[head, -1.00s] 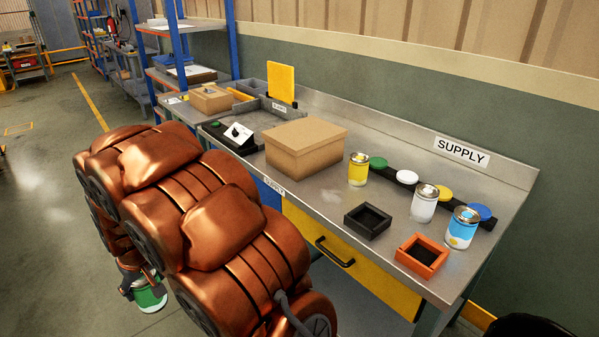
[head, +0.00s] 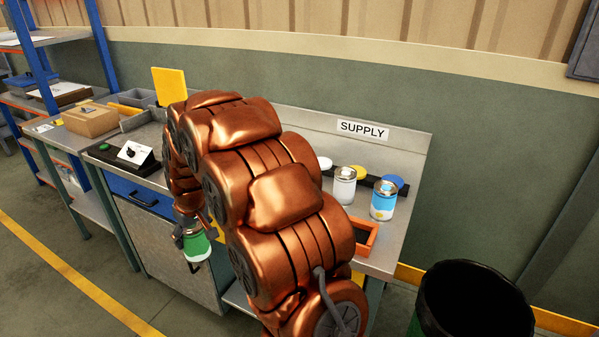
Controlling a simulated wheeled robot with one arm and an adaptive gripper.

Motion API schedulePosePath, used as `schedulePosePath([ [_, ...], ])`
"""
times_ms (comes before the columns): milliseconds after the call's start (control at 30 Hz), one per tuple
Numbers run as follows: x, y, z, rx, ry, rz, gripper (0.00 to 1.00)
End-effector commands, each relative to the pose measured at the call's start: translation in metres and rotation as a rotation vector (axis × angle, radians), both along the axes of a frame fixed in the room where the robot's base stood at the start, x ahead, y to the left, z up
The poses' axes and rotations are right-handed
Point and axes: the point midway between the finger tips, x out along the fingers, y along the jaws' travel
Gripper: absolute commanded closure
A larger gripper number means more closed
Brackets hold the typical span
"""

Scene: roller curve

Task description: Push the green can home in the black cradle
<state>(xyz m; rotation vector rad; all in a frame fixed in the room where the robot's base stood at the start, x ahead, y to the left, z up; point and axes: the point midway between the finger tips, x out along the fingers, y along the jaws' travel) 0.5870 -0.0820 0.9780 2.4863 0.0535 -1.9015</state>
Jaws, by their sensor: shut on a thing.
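The green can (head: 197,247), with a pale lower edge, hangs below my gripper (head: 188,232) in the head view. My gripper is shut on it, though the fingers are small and partly hidden. The can is tilted a little and shows in front of the bench's blue drawer and grey cabinet, apart from the bench top. The black cradle is hidden behind my copper-coloured arm.
An orange cradle (head: 364,237) sits at the bench's right front. A white can (head: 344,187) and a blue can (head: 383,201) stand behind it. A black bin (head: 475,305) stands on the floor at right. A switch box (head: 124,157) is on the bench at left.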

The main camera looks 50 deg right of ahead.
Motion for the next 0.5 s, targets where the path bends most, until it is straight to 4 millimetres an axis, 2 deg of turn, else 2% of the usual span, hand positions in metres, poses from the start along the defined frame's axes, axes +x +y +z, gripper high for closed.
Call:
schedulePosePath([
  [33, 0.002, -0.027, 0.008, 0.003, -0.003, -0.007, 0.67],
  [233, -0.006, -0.119, 0.041, 0.001, -0.007, 0.002, 0.67],
  [400, -0.03, -0.192, 0.065, -0.003, -0.007, 0.002, 0.67],
  [500, -0.048, -0.229, 0.076, -0.007, -0.006, 0.0, 0.67],
])
